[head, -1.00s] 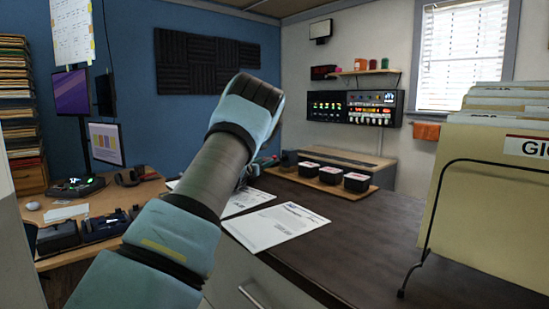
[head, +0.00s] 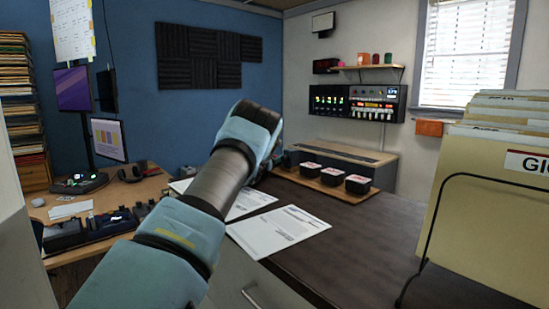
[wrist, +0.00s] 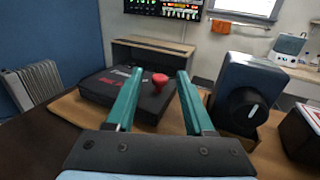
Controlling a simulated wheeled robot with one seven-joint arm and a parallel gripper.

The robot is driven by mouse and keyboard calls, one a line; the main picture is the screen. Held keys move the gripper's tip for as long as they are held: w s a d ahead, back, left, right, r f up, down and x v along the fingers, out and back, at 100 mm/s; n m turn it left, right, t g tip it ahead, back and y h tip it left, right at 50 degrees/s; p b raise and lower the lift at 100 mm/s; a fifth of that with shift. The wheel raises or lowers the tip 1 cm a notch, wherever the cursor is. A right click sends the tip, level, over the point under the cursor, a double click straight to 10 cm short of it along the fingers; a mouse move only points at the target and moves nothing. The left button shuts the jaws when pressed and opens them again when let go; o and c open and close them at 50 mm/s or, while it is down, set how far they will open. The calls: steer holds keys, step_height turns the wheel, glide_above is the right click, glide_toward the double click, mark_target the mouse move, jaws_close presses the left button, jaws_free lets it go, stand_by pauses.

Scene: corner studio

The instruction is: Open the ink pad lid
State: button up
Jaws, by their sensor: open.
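The ink pad (wrist: 112,86) is a flat black box with pale and red lettering on its lid. It lies on a wooden board in the wrist view, and its lid looks shut. A red knob (wrist: 159,80) stands at its right side. My gripper (wrist: 160,73) has two teal fingers, open and apart, pointing at the pad with the knob between them in the picture. I see no finger clearly touching it. In the head view my arm hides the gripper and the pad.
A dark block with a round dial (wrist: 246,108) stands close to the right finger. Several dark boxes, such as one with a pale top (head: 357,184), line the wooden board (head: 318,186). Papers (head: 277,228) lie on the desk. A file rack (head: 490,210) stands at the right.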

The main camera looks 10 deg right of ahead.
jaws_close()
stand_by(0.3)
stand_by(1.1)
